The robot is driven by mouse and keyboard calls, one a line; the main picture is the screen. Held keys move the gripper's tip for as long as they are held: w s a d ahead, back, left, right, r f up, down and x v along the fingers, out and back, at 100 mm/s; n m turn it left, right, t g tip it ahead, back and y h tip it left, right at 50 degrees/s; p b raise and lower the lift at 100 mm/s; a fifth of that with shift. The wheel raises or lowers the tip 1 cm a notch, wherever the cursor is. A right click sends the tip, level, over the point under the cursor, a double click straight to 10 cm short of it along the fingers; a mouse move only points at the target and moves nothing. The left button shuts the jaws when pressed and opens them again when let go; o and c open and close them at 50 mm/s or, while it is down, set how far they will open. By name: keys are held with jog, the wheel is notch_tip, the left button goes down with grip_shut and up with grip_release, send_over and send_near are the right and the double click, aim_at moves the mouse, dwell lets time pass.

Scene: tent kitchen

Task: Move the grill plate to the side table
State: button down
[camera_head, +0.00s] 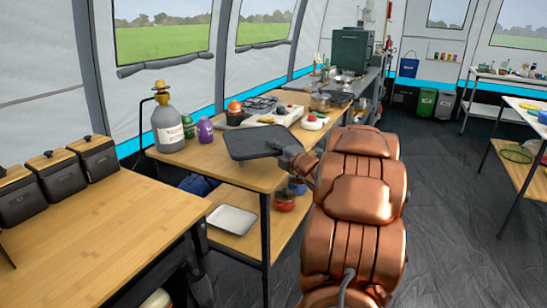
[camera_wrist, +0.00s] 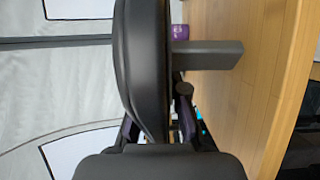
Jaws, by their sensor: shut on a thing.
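The grill plate (camera_head: 255,143) is a flat dark grey plate with a raised rim, in the middle of the head view over the right part of a wooden table (camera_head: 247,172). My gripper (camera_head: 291,153) is shut on its right side. I cannot tell if the plate touches the tabletop. Another wooden table (camera_head: 100,235) stands at the lower left; I cannot tell which table is the side table.
A grey gas bottle (camera_head: 167,125), a purple jar (camera_head: 205,131) and a camping stove (camera_head: 270,112) stand on the middle table near the plate. Black lidded boxes (camera_head: 95,157) line the back of the left table; its front is clear. A white tray (camera_head: 232,220) lies on the lower shelf.

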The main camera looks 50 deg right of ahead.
jog(key=shift+w+d, duration=0.2)
jog(key=shift+w+f+b, duration=0.1)
jog(key=shift+f+b, duration=0.2)
jog(key=shift+f, duration=1.45)
jog(key=shift+f, duration=0.2)
jog(key=c, duration=1.2)
grip_release()
jog(key=shift+r, duration=0.2)
jog(key=s+a, duration=0.1)
jog(key=s, duration=1.1)
jog(key=shift+a+f, duration=0.2)
jog(key=shift+a, duration=0.15)
